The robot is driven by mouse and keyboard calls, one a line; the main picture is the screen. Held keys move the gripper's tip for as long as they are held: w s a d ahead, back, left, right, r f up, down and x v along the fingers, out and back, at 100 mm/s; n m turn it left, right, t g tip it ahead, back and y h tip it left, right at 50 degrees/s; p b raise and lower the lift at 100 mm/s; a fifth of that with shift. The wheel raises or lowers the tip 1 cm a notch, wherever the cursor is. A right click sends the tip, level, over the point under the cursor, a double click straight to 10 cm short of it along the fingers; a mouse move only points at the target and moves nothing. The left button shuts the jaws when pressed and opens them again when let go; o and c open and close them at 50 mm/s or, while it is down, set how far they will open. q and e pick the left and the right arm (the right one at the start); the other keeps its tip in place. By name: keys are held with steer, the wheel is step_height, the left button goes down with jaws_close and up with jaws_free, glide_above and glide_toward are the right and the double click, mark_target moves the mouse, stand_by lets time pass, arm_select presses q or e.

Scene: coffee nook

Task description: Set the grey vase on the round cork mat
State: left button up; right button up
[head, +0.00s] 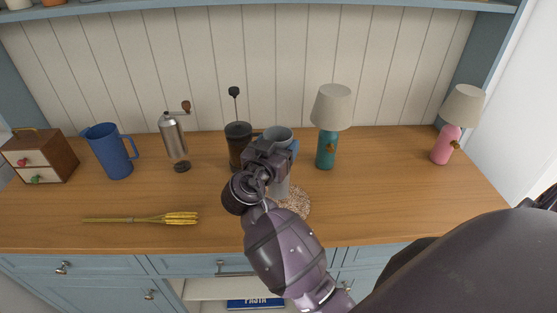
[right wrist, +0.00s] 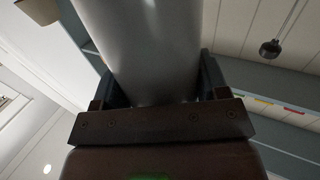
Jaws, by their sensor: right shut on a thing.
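The grey vase (head: 280,133) is upright in my right gripper (head: 276,155). In the right wrist view the vase (right wrist: 150,45) fills the space between the two fingers (right wrist: 155,95). The round cork mat (head: 298,204) lies on the counter, partly hidden behind my right arm. The lower part of the vase shows at the mat's left and far side. My arm hides its foot, so I cannot tell whether it touches the mat. My left gripper is not in view.
On the wooden counter (head: 400,200), a dark french press (head: 238,142) stands close left of the vase, and a teal lamp (head: 327,148) stands to the right. A grinder (head: 174,140), blue pitcher (head: 110,152), drawer box (head: 42,158), yellow whisk-like utensil (head: 150,218) and pink lamp (head: 444,143) stand or lie farther off.

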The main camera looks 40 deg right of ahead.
step_height(320, 180, down, 5)
steer(key=shift+r, duration=0.2)
steer(key=shift+f, duration=0.1)
steer(key=shift+f, duration=0.1)
steer(key=o, duration=1.3)
